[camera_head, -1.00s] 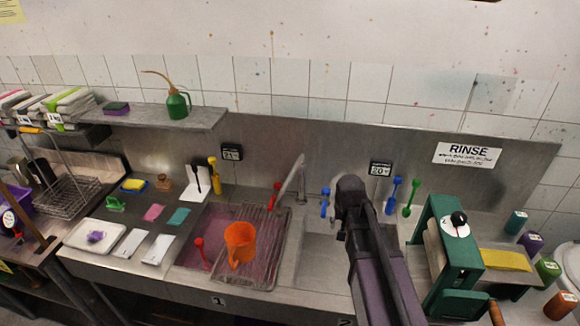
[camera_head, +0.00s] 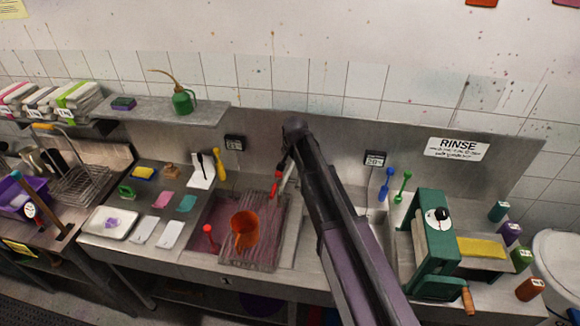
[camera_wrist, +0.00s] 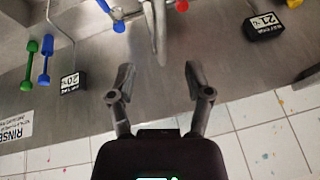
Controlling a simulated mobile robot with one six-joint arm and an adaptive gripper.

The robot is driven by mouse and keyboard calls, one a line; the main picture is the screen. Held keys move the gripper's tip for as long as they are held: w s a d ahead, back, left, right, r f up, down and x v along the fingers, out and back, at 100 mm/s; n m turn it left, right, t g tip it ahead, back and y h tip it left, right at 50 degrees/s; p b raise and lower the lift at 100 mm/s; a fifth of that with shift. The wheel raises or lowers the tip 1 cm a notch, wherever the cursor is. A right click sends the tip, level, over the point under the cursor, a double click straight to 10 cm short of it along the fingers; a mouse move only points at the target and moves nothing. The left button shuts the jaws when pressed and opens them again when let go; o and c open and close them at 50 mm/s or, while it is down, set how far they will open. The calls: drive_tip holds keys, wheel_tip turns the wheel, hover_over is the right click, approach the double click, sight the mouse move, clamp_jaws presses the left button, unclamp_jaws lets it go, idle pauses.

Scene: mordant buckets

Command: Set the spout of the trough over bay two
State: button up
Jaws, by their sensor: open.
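The grey metal spout (camera_head: 287,178) of the trough shows only in part in the head view, beside a red lever and behind my arm. Its lower end lies toward bay one, the left basin (camera_head: 208,222) with pinkish liquid. Bay two, the right basin (camera_head: 308,245), is partly hidden by my arm. In the wrist view the spout (camera_wrist: 160,30) stands ahead of my open gripper (camera_wrist: 160,78), roughly in line with the gap between its fingers. The fingers look apart from the spout. My gripper is not clear in the head view.
Blue (camera_head: 387,184) and green (camera_head: 402,186) handled tools stand along the back wall. A green roller press (camera_head: 433,235) stands at the right. A shelf (camera_head: 170,118) juts out at the upper left.

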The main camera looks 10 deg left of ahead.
sight(290, 170)
drive_tip(key=shift+f, duration=0.1)
idle(0.3)
drive_tip(key=b+x, duration=1.2)
drive_tip(key=x, duration=0.1)
drive_tip(key=shift+w+f+b, duration=0.2)
drive_tip(key=shift+f+b, duration=0.1)
idle(0.4)
clamp_jaws()
idle(0.4)
